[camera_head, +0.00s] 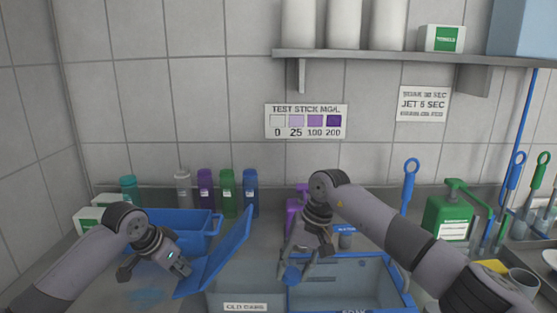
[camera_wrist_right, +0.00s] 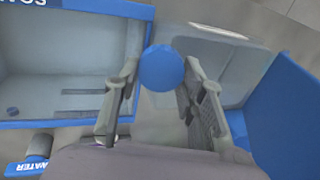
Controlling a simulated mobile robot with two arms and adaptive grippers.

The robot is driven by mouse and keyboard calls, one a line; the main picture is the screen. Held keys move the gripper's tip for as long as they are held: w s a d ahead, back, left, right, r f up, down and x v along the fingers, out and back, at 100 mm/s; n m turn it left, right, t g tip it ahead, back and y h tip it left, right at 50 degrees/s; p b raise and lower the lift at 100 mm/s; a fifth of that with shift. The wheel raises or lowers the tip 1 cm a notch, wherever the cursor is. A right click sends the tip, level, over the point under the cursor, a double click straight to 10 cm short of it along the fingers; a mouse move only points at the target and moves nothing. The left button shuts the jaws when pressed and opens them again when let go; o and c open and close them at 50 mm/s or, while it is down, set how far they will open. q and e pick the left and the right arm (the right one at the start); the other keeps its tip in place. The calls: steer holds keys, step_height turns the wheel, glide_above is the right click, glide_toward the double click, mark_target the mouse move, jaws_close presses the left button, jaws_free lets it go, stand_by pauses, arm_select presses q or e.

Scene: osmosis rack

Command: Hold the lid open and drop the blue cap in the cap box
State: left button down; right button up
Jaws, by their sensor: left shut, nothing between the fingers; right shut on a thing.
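The blue cap (camera_head: 292,273) is held between the fingers of my right gripper (camera_head: 294,262), above the line between the cap box and the blue-rimmed bin. In the right wrist view the round blue cap (camera_wrist_right: 162,68) sits between the two fingertips. The grey cap box (camera_head: 225,301), labelled "OLD CAPS", is at the front, its label facing me. Its blue lid (camera_head: 222,255) stands tilted up at the box's left side; it also shows in the right wrist view (camera_wrist_right: 285,112). My left gripper (camera_head: 181,265) is shut and empty at the lid's left side; I cannot tell whether it touches.
The blue-rimmed bin (camera_head: 345,290) lies right of the cap box. A blue crate (camera_head: 178,222) stands behind my left gripper. Several bottles (camera_head: 228,193) line the back wall. A green pump bottle (camera_head: 448,215) and brushes are on the right.

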steer(key=shift+a+f, duration=0.15)
steer(key=shift+a, duration=1.15)
steer(key=shift+a+f, duration=0.1)
steer(key=shift+a, duration=1.15)
steer(key=o, duration=0.7)
steer(key=shift+o, duration=0.2)
steer(key=s+d+r, duration=0.2)
steer(key=d+r, duration=0.2)
steer(key=d, duration=0.7)
arm_select(q)
step_height(320, 180, up, 10)
steer(key=a, duration=0.1)
stand_by(1.6)
